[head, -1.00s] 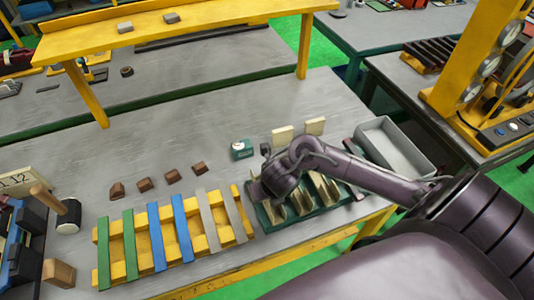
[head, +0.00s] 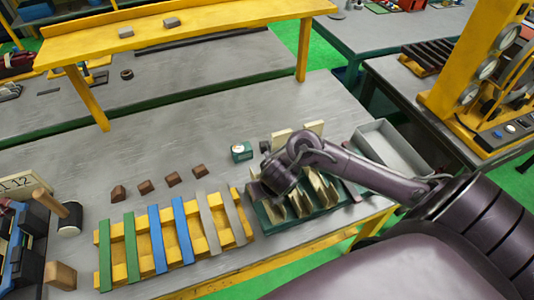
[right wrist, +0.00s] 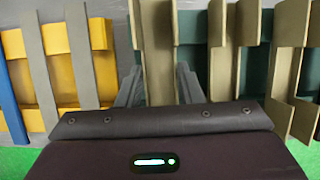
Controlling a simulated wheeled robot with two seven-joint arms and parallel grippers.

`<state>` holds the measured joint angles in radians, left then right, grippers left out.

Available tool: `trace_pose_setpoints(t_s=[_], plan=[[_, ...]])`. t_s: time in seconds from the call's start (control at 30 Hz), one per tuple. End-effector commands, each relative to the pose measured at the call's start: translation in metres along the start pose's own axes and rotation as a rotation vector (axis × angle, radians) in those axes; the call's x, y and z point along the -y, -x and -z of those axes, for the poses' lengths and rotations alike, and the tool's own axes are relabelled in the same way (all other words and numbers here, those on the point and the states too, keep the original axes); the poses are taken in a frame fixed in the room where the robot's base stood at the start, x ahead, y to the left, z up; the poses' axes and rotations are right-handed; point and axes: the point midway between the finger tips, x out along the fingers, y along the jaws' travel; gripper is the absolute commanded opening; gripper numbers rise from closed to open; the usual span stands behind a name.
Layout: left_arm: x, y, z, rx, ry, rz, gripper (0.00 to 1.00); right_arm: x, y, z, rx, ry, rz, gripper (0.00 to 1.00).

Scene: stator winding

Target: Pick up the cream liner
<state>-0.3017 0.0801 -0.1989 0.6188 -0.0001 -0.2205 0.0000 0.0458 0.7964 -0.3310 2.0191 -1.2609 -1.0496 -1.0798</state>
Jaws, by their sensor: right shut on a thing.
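Several cream liners, folded tan channel pieces, stand in a dark green rack (head: 268,227) at the front right of the table. In the right wrist view, one cream liner (right wrist: 156,45) lies between the fingers of my right gripper (right wrist: 158,88), which is shut on it. Two more cream liners (right wrist: 234,45) (right wrist: 288,60) stand to its right in the rack. In the head view, the right arm's wrist covers the rack's left part and hides the fingertips. Whether the held liner is clear of the rack cannot be told. My left gripper is not in view.
A yellow rack (head: 130,240) with green, blue and grey strips lies left of the green rack. Behind are brown blocks (head: 172,178), a small green box (head: 242,151) and cream blocks (head: 283,137). A grey bin (head: 390,150) stands at right. The table's middle is clear.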

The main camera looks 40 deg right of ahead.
Motion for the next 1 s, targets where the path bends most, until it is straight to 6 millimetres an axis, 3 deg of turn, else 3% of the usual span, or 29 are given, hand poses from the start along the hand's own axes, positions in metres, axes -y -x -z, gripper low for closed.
trace_pose_setpoints(t_s=[0.23,0.47,0.57,1.0], plan=[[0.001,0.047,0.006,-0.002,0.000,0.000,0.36,0.001,0.069,-0.031,0.009,0.005,0.002,0.20],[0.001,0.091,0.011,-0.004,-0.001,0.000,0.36,0.001,0.122,-0.053,0.007,0.003,0.003,0.20],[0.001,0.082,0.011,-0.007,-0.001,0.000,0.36,-0.003,0.121,-0.054,0.012,0.010,-0.006,0.20],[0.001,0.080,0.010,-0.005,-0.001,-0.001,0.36,-0.002,0.152,-0.066,0.008,0.005,-0.004,0.20]])
